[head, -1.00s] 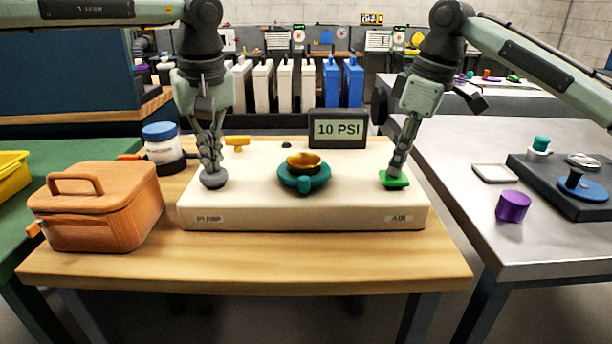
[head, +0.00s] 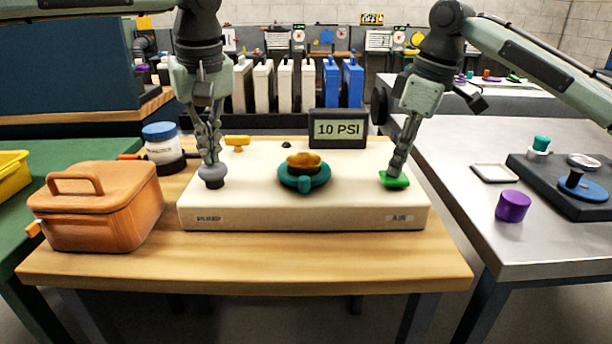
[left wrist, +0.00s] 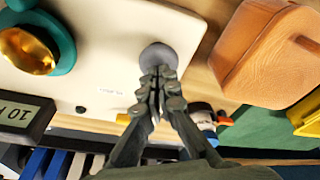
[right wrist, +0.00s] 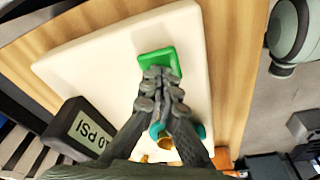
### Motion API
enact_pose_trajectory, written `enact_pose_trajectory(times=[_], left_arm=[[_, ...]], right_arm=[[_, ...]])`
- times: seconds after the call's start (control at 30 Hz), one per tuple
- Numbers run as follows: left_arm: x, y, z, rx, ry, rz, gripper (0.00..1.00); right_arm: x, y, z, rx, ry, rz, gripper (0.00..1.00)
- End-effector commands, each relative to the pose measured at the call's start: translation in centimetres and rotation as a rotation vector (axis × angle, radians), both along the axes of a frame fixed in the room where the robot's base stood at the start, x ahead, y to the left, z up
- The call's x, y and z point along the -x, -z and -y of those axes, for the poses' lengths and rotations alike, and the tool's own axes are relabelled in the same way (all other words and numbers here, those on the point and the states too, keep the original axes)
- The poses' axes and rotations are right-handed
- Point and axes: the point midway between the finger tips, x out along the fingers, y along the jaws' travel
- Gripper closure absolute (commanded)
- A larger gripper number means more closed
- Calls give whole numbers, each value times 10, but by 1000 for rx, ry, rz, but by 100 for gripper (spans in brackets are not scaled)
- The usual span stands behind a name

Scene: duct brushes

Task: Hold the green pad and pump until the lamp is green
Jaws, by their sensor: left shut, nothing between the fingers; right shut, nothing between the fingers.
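A cream board (head: 250,205) carries a grey pump knob (head: 212,174) at its left and a green pad (head: 394,180) at its right. My left gripper (head: 209,160) is shut, its tips at the knob's top; a dark stem shows under the knob. The left wrist view shows the tips against the knob (left wrist: 158,56). My right gripper (head: 397,172) is shut, tips down on the green pad, also in the right wrist view (right wrist: 158,60). The display (head: 338,129) reads 10 PSI. A small dark dome (head: 286,145) at the board's back may be the lamp; no green light shows.
A teal ring with a gold centre (head: 304,170) sits mid-board. A yellow piece (head: 237,142) lies at the back left. An orange lidded box (head: 95,205) and a blue-lidded jar (head: 162,148) stand left of the board. The wooden table's front strip is clear.

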Motion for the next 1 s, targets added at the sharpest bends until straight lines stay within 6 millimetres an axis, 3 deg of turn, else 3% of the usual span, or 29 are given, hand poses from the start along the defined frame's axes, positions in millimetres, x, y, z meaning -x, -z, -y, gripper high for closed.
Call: enact_pose_trajectory(times=[0.5,1.0], left_arm=[[0,22,0,-1,-1,-3,100],[0,9,0,-1,-1,-2,100]], right_arm=[[0,1,0,0,0,-1,100],[0,1,0,0,0,-1,100]])
